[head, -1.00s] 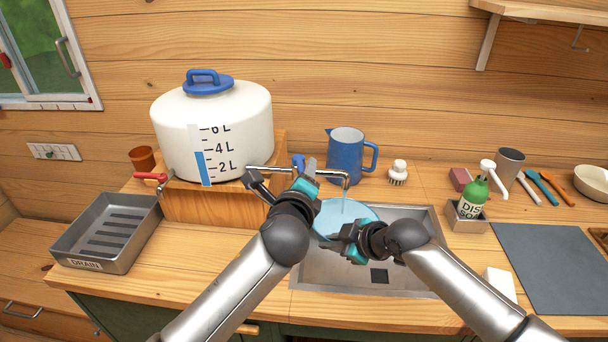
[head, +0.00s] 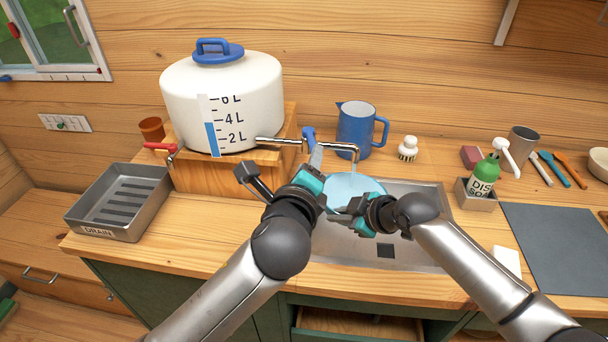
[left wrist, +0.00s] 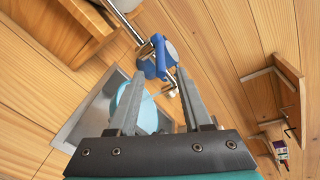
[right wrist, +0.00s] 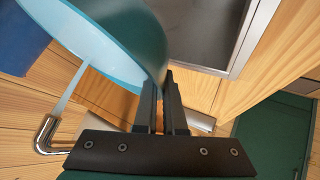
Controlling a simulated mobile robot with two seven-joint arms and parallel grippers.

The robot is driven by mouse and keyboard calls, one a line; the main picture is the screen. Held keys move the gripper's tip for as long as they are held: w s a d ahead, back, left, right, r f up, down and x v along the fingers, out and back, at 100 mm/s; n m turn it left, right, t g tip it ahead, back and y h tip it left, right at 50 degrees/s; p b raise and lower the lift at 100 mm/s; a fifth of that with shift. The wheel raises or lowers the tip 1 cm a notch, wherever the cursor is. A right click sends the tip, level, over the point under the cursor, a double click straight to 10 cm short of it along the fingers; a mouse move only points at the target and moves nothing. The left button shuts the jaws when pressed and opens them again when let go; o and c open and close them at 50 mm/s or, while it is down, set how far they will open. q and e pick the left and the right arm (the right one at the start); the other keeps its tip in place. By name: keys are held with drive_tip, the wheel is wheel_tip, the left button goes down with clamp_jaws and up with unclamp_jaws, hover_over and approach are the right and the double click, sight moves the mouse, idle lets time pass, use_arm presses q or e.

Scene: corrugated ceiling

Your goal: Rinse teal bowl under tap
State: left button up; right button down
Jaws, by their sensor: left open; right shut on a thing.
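The teal bowl (head: 352,187) is held tilted over the sink, below the tap spout (head: 356,154). My right gripper (right wrist: 163,95) is shut on its rim. A thin stream of water runs from the spout into the bowl, and it also shows in the right wrist view (right wrist: 72,88). My left gripper (head: 318,158) is open beside the tap, close to its blue lever (head: 308,134). In the left wrist view the lever (left wrist: 150,66) lies beyond and between the open fingers. Part of the bowl is hidden behind my grippers.
The sink (head: 432,198) is set in the wooden counter. A white water tank (head: 180,100) stands behind left, with a red-handled tap (head: 160,147) above a drain tray (head: 90,200). A blue jug (head: 354,130), brush (head: 408,150) and soap bottle (head: 483,176) stand near the sink.

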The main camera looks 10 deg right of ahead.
use_arm(q)
drive_tip(key=shift+v, duration=2.4)
drive_tip(key=shift+c, duration=0.4)
